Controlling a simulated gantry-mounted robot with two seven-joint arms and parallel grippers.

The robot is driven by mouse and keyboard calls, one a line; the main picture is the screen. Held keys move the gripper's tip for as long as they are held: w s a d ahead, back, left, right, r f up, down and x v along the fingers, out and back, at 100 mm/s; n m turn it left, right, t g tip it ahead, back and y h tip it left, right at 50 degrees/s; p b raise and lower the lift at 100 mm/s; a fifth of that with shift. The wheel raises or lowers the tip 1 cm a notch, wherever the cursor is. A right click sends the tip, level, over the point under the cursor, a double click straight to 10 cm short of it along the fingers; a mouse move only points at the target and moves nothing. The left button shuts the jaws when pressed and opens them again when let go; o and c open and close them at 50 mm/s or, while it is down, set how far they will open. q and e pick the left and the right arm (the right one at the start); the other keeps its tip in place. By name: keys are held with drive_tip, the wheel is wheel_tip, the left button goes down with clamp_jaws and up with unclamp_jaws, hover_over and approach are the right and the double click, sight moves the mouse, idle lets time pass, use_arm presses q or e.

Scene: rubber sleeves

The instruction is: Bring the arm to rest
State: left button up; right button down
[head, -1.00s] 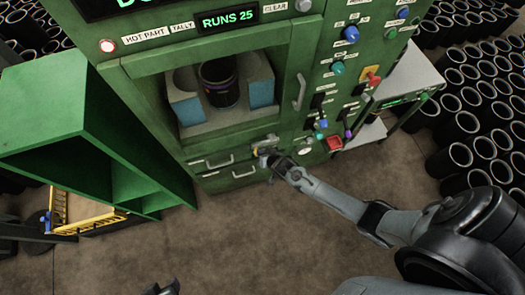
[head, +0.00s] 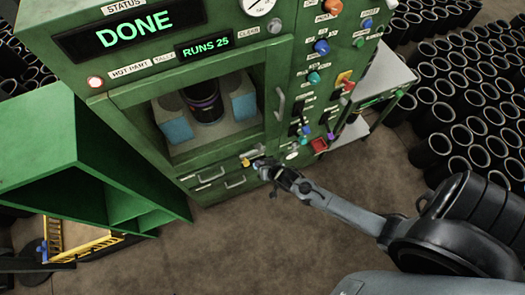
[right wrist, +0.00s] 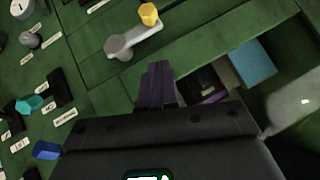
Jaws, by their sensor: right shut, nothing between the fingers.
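My right gripper (head: 264,164) is shut and empty in the head view, in front of the lower part of the green machine (head: 140,105). It looks close to a small lever with a yellow knob (head: 246,162); I cannot tell whether they touch. In the right wrist view my shut fingers (right wrist: 158,84) point at the green front, below the lever with its yellow knob (right wrist: 149,14) and apart from it in the picture. My left gripper is not in view.
A black sleeve (head: 204,100) stands between blue-faced blocks in the machine's open chamber. The display (head: 134,38) reads DONE. Green shelving (head: 75,165) stands at left, a cart (head: 375,80) and many black sleeves (head: 462,135) at right. The floor in front is clear.

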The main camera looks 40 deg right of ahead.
use_arm(q)
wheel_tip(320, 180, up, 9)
drive_tip(key=p, duration=0.9)
use_arm(e)
drive_tip(key=s+a+r+n+g, duration=0.2)
drive_tip(key=s+r, duration=0.3)
drive_tip(key=r, duration=0.5)
drive_tip(key=s+a+r+n+g, duration=0.2)
drive_tip(key=s+r, duration=0.4)
drive_tip(key=r, duration=0.3)
drive_tip(key=s+a+r+n+g, duration=0.2)
drive_tip(key=s+r+n, duration=0.2)
drive_tip(key=r, duration=0.6)
drive_tip(key=shift+s+a+r+y, duration=0.15)
drive_tip(key=shift+s+r+y, duration=0.15)
drive_tip(key=shift+s, duration=0.55)
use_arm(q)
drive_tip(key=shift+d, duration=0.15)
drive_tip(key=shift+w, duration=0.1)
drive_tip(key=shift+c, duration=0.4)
